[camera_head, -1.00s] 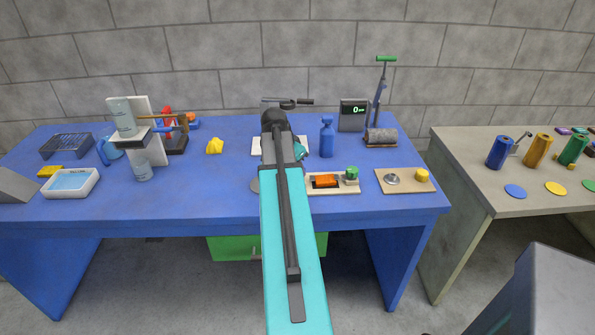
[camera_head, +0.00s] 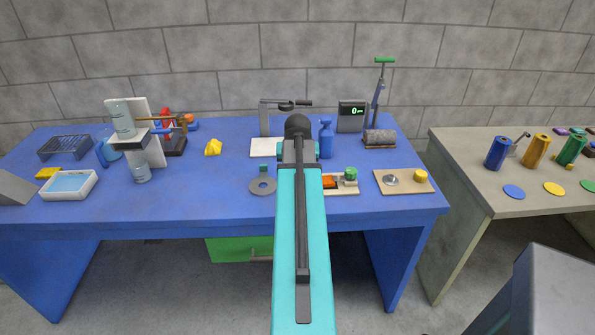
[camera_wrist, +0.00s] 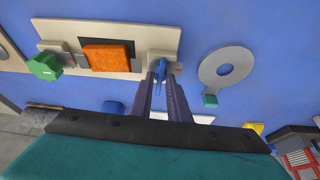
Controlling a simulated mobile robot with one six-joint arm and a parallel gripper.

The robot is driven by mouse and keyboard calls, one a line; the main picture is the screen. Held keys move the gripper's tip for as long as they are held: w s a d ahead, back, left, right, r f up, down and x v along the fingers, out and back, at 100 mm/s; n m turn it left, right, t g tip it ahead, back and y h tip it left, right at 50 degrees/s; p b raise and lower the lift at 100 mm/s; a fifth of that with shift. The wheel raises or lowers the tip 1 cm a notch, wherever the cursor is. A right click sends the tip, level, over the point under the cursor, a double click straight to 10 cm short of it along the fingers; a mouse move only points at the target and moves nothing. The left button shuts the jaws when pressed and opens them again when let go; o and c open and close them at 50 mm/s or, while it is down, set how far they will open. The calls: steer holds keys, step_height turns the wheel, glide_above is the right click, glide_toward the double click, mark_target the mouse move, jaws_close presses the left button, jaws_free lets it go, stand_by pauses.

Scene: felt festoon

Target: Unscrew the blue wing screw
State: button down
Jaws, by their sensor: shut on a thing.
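In the wrist view, the blue wing screw (camera_wrist: 160,70) sits at one end of a beige board (camera_wrist: 110,33). My gripper (camera_wrist: 161,79) has its two dark fingers closed around the screw. The board also carries an orange block (camera_wrist: 106,56) in a dark recess and a green knob (camera_wrist: 45,66). In the head view, the board (camera_head: 345,191) shows partly, just right of my arm. My arm hides the screw and my gripper there.
A grey ring with a green tab (camera_wrist: 204,69) lies beside the board; it also shows in the head view (camera_head: 262,187). Another board (camera_head: 404,186) with a yellow knob lies to the right. A blue spray bottle (camera_head: 326,140) stands behind. Bare blue table lies left of the ring.

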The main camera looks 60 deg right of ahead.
steer(key=shift+n+y, duration=0.3)
steer(key=shift+n, duration=0.4)
steer(key=shift+t, duration=0.3)
steer(key=c, duration=1.7)
jaws_free()
steer(key=shift+s+r, duration=0.1)
steer(key=shift+r, duration=0.05)
steer(key=shift+b+v, duration=1.1)
steer(key=shift+v, duration=5.7)
